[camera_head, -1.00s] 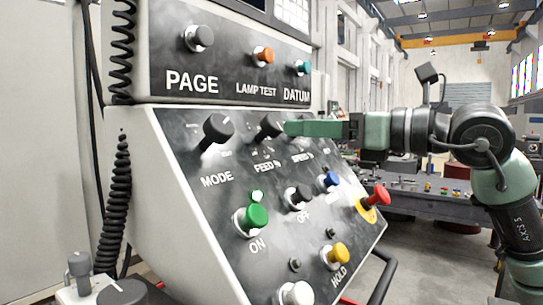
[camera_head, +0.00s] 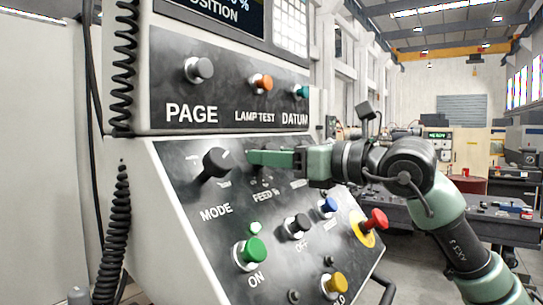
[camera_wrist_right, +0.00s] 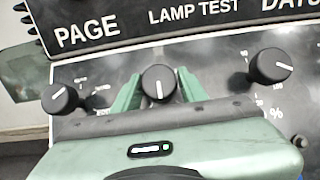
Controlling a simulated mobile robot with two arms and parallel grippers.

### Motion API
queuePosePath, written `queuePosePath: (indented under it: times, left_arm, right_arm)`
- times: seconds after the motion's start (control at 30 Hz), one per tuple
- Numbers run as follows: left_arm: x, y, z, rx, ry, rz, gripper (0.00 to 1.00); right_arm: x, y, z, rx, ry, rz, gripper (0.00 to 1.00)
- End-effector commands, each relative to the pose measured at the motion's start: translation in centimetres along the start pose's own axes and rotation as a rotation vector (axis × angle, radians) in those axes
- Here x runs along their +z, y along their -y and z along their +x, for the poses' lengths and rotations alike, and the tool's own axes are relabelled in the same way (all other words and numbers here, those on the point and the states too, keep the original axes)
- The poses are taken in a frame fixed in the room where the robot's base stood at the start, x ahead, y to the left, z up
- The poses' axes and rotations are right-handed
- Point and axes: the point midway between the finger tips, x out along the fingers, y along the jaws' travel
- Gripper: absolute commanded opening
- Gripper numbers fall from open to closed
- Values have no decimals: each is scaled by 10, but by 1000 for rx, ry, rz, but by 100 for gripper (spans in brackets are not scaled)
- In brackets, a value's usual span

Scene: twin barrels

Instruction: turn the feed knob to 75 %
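The feed knob (camera_wrist_right: 159,84) is a dark round knob with a white pointer line, on the sloped panel above the FEED % label. In the right wrist view its line points down. My right gripper (camera_wrist_right: 160,80) has its green fingers apart, one on each side of this knob. I cannot tell whether they touch it. In the head view the right gripper (camera_head: 252,158) reaches in from the right and hides most of the knob. My left gripper is not in view.
The mode knob (camera_head: 215,164) is left of the feed knob, and the speed knob (camera_wrist_right: 270,66) is to its right. Below are a green ON button (camera_head: 249,252), a black button (camera_head: 296,227), a blue button (camera_head: 327,207) and a red stop button (camera_head: 373,220).

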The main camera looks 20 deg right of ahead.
Motion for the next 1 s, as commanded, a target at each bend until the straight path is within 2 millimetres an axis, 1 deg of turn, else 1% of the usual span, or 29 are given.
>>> queuePosePath:
  times: [0.03,0.07,0.1,0.13,0.37,0.57,0.77,1.0]
  left_arm:
    - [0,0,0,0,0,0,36]
    - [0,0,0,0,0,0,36]
    - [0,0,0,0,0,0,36]
    - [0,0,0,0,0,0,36]
    - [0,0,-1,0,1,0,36]
    - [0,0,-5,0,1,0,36]
    - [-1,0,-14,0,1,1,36]
    - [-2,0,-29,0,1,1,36]
  right_arm:
    - [0,0,0,0,0,0,25]
    - [0,0,0,0,0,0,17]
    - [0,0,0,0,0,0,6]
    - [0,0,0,0,0,0,0]
    - [0,1,0,10,0,-14,0]
    - [1,2,0,60,0,-76,0]
    - [3,2,0,152,1,-191,0]
    - [4,2,0,280,1,-352,0]
